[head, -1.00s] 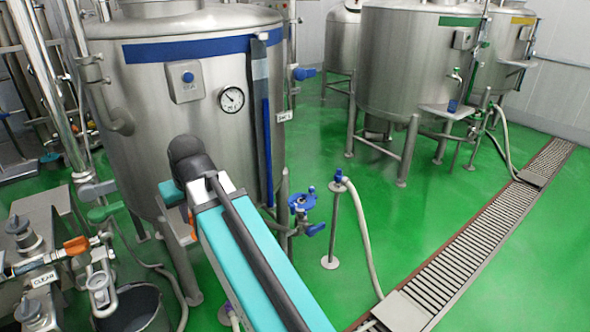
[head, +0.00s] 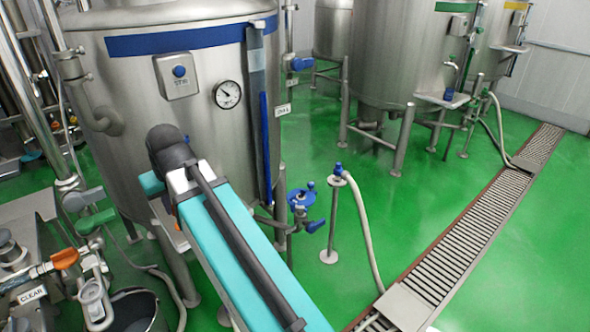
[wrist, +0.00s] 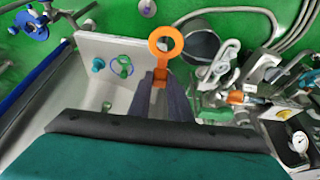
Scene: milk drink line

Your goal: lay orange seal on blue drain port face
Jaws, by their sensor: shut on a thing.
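The orange seal (wrist: 166,59) is a flat ring with a tab, in the upper middle of the wrist view. My gripper (wrist: 160,84) is shut on its tab, and the ring sticks out past the fingertips. In the head view my arm hides the gripper and most or all of the seal. The blue drain port (head: 302,198) is a blue ring with a blue-handled valve, low at the right side of the near tank. A blue fitting that looks like this port (wrist: 32,24) shows at the top left of the wrist view, well apart from the seal.
The steel tank (head: 215,135) stands close in front. A post with a hose (head: 331,220) stands right of the port. Green floor (head: 440,190) is open farther right, beside a drain grate (head: 460,235).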

